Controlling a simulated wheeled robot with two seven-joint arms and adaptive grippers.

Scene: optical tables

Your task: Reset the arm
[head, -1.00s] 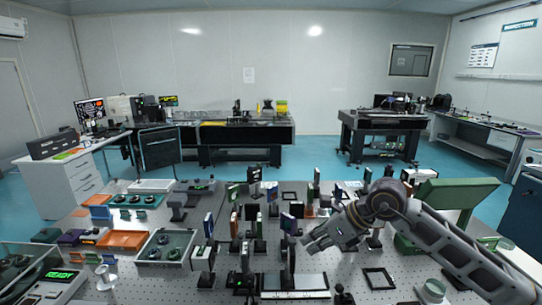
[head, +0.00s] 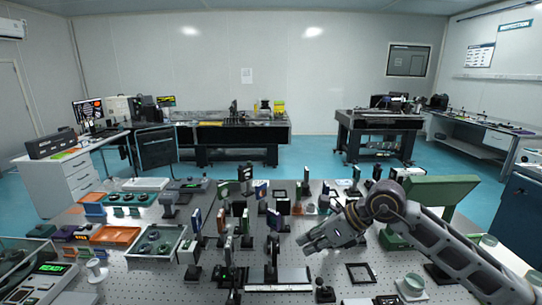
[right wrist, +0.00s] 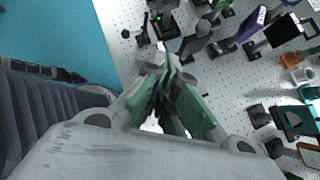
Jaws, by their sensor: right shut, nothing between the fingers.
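My right arm comes in from the right in the head view. Its gripper (head: 308,243) hangs above the perforated optical table (head: 335,285), right of the crowded middle rows of optics. In the right wrist view the two green-padded fingers (right wrist: 168,80) lean together at their tips with nothing seen between them. The posts and mounts below appear apart from the fingers. My left arm and gripper show in neither view.
Several upright optics stand near the gripper, with a square black frame (head: 361,273) below right of it. A green case (head: 440,192) stands behind my right arm. An orange tray (head: 116,235) and a grey tray (head: 158,242) lie at left. Blue floor (head: 330,158) is clear beyond.

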